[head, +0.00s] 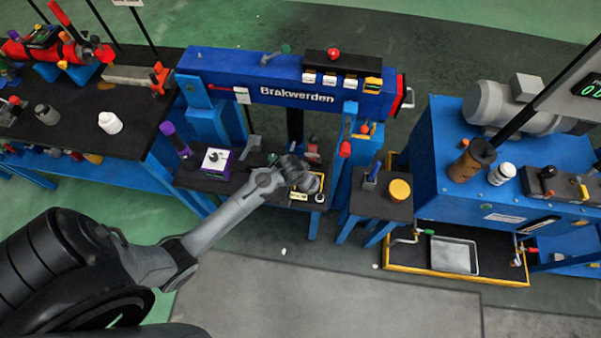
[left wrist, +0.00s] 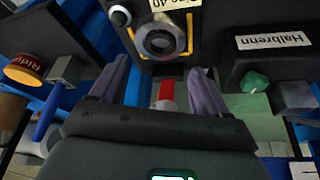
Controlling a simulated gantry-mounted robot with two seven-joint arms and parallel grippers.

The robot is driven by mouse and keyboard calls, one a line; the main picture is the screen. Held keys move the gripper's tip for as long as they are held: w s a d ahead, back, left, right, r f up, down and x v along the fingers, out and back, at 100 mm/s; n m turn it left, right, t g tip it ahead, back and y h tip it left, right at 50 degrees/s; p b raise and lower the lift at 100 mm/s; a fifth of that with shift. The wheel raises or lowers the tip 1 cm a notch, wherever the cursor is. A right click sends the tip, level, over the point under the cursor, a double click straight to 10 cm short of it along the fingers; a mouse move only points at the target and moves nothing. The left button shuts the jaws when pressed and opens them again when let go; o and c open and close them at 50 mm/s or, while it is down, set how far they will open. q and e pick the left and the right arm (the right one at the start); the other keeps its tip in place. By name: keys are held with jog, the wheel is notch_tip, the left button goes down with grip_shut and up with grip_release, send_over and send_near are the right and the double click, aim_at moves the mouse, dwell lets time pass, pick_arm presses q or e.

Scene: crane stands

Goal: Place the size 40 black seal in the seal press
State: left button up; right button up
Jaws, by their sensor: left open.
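A dark ring (left wrist: 160,41), apparently the black seal, sits in a black holder with yellow corner marks in the left wrist view. A partly cut-off label (left wrist: 173,3) there ends in "40". My left gripper (left wrist: 160,68) is open, its two fingers apart in front of the ring, which is not gripped. In the head view my left gripper (head: 305,181) is over the front right of the low black bench, hiding most of the seal's spot. The blue press labelled Brakwerden (head: 225,73) stands behind; I cannot tell whether it is the seal press. My right gripper is not in view.
A purple-and-white box (head: 215,160) stands left on the low bench. A side stand holds a yellow-topped round item (head: 400,190). A blue motor bench (head: 450,160) stands right, a black workbench (head: 70,143) left. The floor (head: 300,300) in front is mostly clear.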

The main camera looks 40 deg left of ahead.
pick_arm(q)
jog(key=s+d+r+m, duration=0.2)
jog(key=s+d+r, duration=0.2)
jog(key=s+r, duration=0.3)
jog(key=s+d+r+m+h+p, duration=0.1)
jog(key=s+d+r, duration=0.4)
jog(key=s, duration=0.8)
notch_tip(320, 180, up, 4)
jog(key=shift+f+m+g, duration=0.25)
jog(key=shift+m+g, duration=0.05)
jog(key=shift+m, duration=0.5)
jog(key=shift+w+d+r, duration=0.1)
